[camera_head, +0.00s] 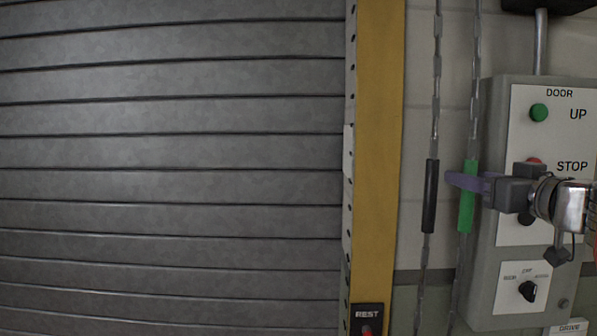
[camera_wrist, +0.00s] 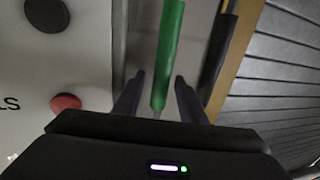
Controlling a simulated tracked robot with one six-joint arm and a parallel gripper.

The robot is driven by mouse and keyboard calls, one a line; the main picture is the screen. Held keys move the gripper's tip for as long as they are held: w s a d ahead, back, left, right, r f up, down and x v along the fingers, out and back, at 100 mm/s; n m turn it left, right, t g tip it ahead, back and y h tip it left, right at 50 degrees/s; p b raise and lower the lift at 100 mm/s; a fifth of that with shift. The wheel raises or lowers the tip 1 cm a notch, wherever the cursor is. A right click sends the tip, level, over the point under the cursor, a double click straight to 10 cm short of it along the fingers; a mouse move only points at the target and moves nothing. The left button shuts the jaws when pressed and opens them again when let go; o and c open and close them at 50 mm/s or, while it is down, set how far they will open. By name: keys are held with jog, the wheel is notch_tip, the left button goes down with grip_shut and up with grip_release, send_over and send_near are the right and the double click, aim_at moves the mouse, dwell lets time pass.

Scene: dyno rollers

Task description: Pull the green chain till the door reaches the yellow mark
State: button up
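The green sleeve (camera_head: 466,212) hangs on the right-hand chain, beside the control box. My gripper (camera_head: 456,181) reaches in from the right at the height of the sleeve's upper part. In the wrist view, my gripper (camera_wrist: 158,78) is open, with one finger on each side of the green sleeve (camera_wrist: 170,35) and gaps visible between. The grey slatted door (camera_head: 170,150) fills the left of the head view; its bottom edge is out of view. I cannot make out a yellow mark apart from the yellow post (camera_head: 378,140).
A black sleeve (camera_head: 430,195) hangs on the chain just left of the green one. The grey control box (camera_head: 490,290) with its UP button (camera_head: 539,112) and STOP button stands close behind and right of my gripper. A REST plate (camera_head: 367,314) is low on the post.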

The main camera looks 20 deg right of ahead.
jog(key=shift+w, duration=0.2)
jog(key=shift+c, duration=0.5)
grip_shut()
